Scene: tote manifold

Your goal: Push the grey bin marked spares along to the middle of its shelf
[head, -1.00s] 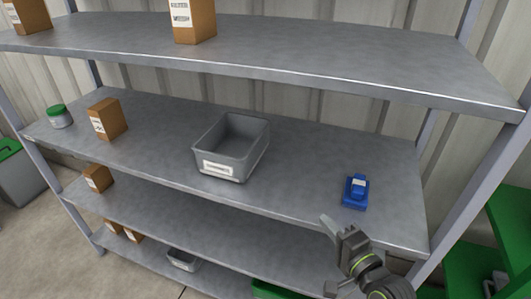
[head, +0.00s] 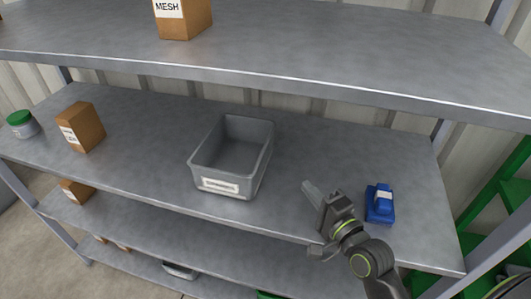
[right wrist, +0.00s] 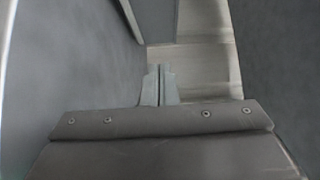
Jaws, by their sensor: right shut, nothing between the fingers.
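A grey open bin (head: 207,160) stands upright and empty on the middle shelf (head: 150,165), left of the picture's centre. It has a white label on its front whose word is too small to read surely. My right gripper (head: 311,188) is shut and empty. It is to the right of the bin, near the shelf's front edge, with a gap between them. In the right wrist view its closed fingertips (right wrist: 160,82) show with nothing between them. My left gripper is not in view.
A blue object (head: 380,205) sits on the shelf just right of my right gripper. A brown box (head: 88,127) and a green-lidded jar (head: 22,125) stand at the left. The upper shelf (head: 300,55) hangs above. The shelf is clear between the box and bin.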

